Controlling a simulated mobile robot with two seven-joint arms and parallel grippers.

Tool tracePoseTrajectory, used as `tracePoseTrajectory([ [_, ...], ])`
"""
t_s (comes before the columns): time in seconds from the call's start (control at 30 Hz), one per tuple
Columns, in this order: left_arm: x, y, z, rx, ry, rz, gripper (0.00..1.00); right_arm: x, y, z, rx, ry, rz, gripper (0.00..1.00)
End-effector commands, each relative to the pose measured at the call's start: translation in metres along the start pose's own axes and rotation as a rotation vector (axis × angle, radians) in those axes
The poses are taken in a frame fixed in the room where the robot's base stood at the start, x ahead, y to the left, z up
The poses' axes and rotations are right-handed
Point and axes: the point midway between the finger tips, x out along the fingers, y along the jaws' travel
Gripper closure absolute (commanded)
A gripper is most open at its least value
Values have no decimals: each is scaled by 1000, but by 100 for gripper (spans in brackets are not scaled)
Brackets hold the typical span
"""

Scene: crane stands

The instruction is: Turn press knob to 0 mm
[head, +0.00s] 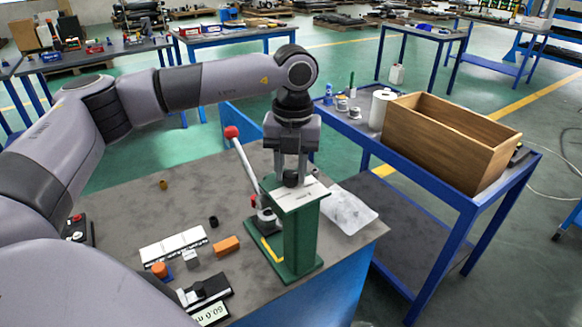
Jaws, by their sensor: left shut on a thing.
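A green press (295,235) stands upright on the grey workbench. A black press knob (292,180) sits on its top plate, which has a white scale or label. My left gripper (291,172) points straight down over the press, shut on the black knob. A lever with a red ball end (232,132) leans up on the press's left side. A digital readout (212,313) at the bench's front edge shows about 60.0, with the rest of the text cut short. My right gripper is not in view.
On the bench are an orange block (227,245), a white segmented strip (173,246), a small black ring (213,221) and a clear plastic bag (350,209). A blue cart at right carries a wooden box (440,140) and a paper roll (380,108).

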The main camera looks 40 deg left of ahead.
Motion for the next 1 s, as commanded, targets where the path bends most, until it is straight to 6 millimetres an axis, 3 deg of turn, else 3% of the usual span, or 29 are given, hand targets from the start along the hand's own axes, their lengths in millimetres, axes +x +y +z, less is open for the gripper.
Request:
tracePoseTrajectory([
  [0.03,0,0,1,-3,-1,1,97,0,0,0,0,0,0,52],
  [0.07,0,0,1,-3,-1,0,57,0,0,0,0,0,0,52],
  [0.1,0,0,0,-3,-1,0,44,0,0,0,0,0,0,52],
  [0.13,0,0,0,-3,-1,0,41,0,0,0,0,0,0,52],
  [0.47,-4,0,0,-1,-2,-2,41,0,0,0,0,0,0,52],
  [0.8,-54,0,1,-1,-4,-3,41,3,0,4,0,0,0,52],
  [1.0,-71,0,0,-2,-1,-1,41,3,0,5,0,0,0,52],
])
